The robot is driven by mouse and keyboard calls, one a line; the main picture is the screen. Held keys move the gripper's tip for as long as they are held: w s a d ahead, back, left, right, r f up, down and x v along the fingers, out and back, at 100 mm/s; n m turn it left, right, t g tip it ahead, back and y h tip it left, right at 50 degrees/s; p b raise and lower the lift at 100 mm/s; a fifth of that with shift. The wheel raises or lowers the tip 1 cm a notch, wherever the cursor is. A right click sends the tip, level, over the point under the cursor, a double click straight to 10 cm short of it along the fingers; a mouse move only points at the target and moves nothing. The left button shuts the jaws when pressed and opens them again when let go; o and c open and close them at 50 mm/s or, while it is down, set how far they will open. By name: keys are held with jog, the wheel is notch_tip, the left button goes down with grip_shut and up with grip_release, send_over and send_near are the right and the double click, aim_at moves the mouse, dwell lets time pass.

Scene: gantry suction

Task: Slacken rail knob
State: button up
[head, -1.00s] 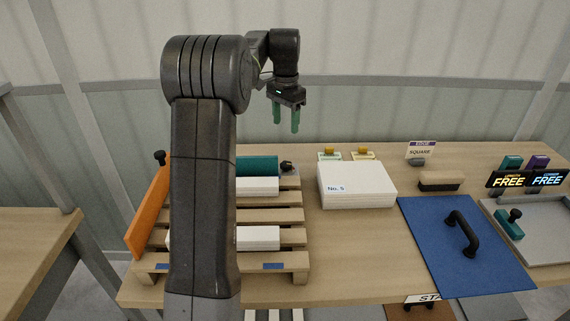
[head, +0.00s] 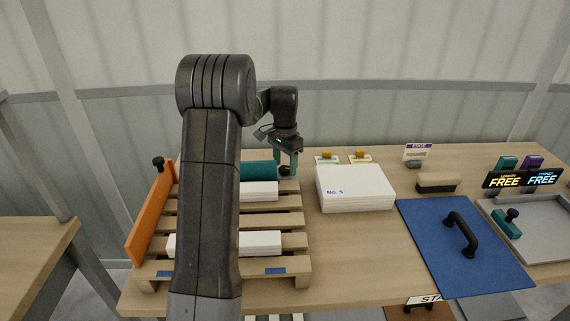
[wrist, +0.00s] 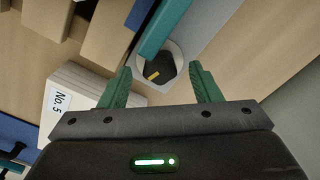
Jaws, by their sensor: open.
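A dark knob (head: 285,171) sits at the right end of the teal rail (head: 258,170) at the back of the wooden pallet. In the wrist view the dark knob (wrist: 159,69), with a yellow mark on top, lies on a pale round base beside the teal bar (wrist: 163,25). My gripper (head: 286,170) is open, its green fingers pointing down over the knob. In the wrist view my gripper (wrist: 160,88) has one finger on each side of the knob, with clear gaps. Whether the fingertips are level with the knob I cannot tell.
The slatted pallet (head: 290,262) carries white blocks and an orange board (head: 152,213) on its left edge. A white stack marked No. 5 (head: 355,187) stands right of the knob. Two small yellow-topped holders (head: 327,157) stand behind it. A blue mat (head: 430,245) lies further right.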

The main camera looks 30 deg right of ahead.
jog(key=shift+f, duration=0.3)
jog(key=c, duration=1)
jog(key=shift+n, duration=0.3)
jog(key=shift+n+p, duration=0.6)
jog(key=shift+n, duration=0.6)
jog(key=shift+n+p, duration=0.35)
jog(key=shift+n, duration=1.45)
